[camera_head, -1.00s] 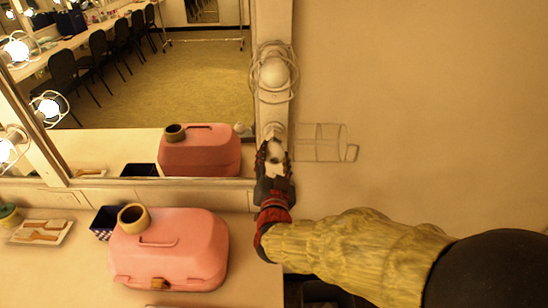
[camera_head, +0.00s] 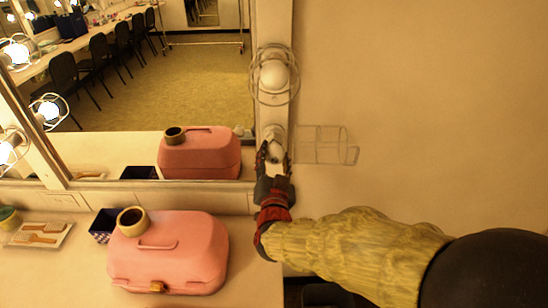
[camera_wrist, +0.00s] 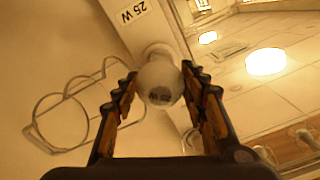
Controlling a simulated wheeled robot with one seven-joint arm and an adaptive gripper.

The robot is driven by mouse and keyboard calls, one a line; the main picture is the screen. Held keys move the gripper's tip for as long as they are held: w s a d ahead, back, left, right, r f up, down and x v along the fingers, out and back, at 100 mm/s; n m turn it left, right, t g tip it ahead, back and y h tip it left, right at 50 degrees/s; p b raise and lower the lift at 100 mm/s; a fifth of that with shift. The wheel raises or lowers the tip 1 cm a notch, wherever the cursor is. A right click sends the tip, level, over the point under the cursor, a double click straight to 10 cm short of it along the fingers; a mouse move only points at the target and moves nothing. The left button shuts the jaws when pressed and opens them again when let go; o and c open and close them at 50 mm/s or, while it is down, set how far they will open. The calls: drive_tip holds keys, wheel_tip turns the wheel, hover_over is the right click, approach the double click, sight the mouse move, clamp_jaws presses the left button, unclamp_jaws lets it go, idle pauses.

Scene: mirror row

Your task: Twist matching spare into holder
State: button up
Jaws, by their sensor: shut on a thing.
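My gripper (camera_head: 274,156) is shut on a white round bulb (camera_wrist: 160,85), with one finger on each side of it. The bulb has a small dark marking on its face. It lines up with the white holder (camera_head: 276,132) on the mirror's right frame post; the holder also shows behind the bulb in the wrist view (camera_wrist: 157,50). I cannot tell how deep the bulb sits in the holder. A label reading "25 W" (camera_wrist: 131,12) is on the post near the holder. Another white bulb (camera_head: 274,75) sits inside a wire cage above.
An open wire cage (camera_head: 322,145) sticks out right of the holder, close to my fingers. A pink case (camera_head: 168,265) with a tape roll on it, a dark patterned box (camera_head: 104,224) and a tray with brushes (camera_head: 38,234) stand on the counter. Lit bulbs are at left.

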drive_tip(key=shift+m+b, duration=3.1)
drive_tip(key=shift+b, duration=1.25)
drive_tip(key=shift+a+m+b, duration=0.1)
drive_tip(key=shift+m+b, duration=2.1)
drive_tip(key=shift+b, duration=0.9)
drive_tip(key=shift+m, duration=0.3)
drive_tip(key=o, duration=0.5)
drive_tip(key=shift+m, duration=0.3)
drive_tip(key=o, duration=0.5)
drive_tip(key=shift+r, duration=0.1)
drive_tip(key=shift+s, duration=0.1)
